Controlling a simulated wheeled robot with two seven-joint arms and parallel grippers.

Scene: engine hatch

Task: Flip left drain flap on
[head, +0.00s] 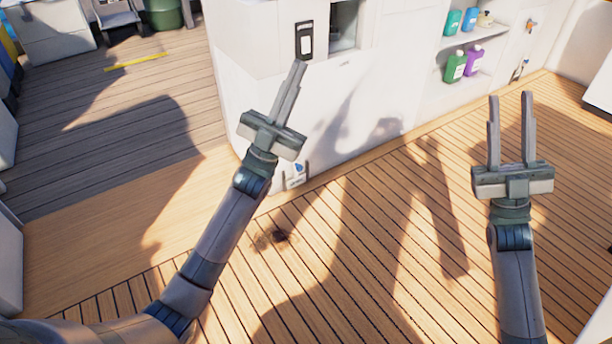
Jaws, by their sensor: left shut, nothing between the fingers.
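A small white fitting with a blue drop mark (297,170) sits low on the white cabinet, just above the deck; it appears to be the left drain flap. It is partly behind my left arm, and I cannot tell its position. My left gripper (298,66) is shut and empty, its fingers pointing up in front of the cabinet, above the flap in the picture. A similar small fitting with a blue mark (520,69) is on the wall further right. My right gripper (511,96) is open and empty, over the deck at the right.
A black-framed white panel (305,40) is on the cabinet, close to my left fingertips in the picture. A shelf recess holds several bottles (455,67). An orange-handled valve (531,25) is at the upper right. The wooden deck (370,260) is clear, with a dark stain (277,237).

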